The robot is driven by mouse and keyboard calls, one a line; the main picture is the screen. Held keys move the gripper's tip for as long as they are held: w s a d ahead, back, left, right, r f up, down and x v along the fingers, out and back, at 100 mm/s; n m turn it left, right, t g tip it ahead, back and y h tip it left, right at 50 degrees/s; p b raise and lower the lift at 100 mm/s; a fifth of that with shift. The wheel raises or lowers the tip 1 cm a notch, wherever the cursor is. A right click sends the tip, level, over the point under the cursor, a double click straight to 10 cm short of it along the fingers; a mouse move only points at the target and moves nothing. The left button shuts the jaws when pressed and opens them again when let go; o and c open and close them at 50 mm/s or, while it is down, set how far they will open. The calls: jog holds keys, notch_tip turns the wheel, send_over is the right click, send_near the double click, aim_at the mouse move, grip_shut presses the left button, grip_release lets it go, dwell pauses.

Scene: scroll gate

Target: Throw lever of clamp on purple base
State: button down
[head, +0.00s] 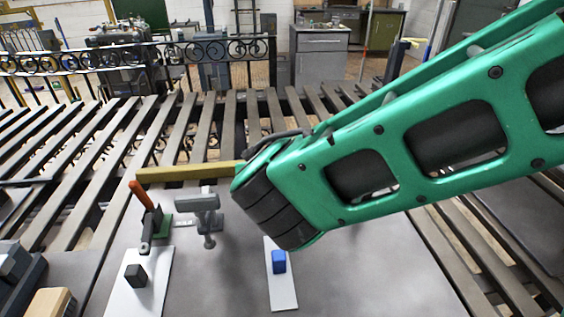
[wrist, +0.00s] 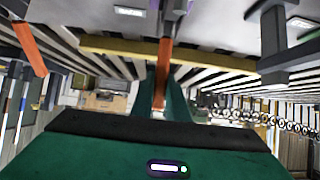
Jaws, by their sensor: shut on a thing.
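In the wrist view my green gripper (wrist: 163,78) is shut on an upright orange lever (wrist: 164,50), which stands between its two fingers. In the head view my green arm covers the right side, and my fingertips are hidden. A second clamp's orange lever (head: 139,196) stands tilted on a green base (head: 163,228), left of centre. An orange lever (wrist: 30,48) also shows at the left of the wrist view, apart from my gripper.
A yellow bar (head: 185,173) runs along the table's back. A grey post with a wide head (head: 198,203) stands near the green base. White plates carry a black block (head: 135,275) and a blue block (head: 279,262). Dark boxes sit at left. The grey tabletop (head: 365,265) is clear at front right.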

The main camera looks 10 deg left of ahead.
jog(key=shift+s+d+t, duration=0.1)
jog(key=shift+s+t, duration=0.25)
jog(key=shift+t, duration=0.05)
jog(key=shift+s, duration=0.1)
jog(key=c, duration=1.7)
grip_release()
jog(key=shift+d, duration=0.1)
jog(key=shift+s+r, duration=0.1)
jog(key=v, duration=1)
jog(key=shift+s+d, duration=0.15)
jog(key=shift+d, duration=0.05)
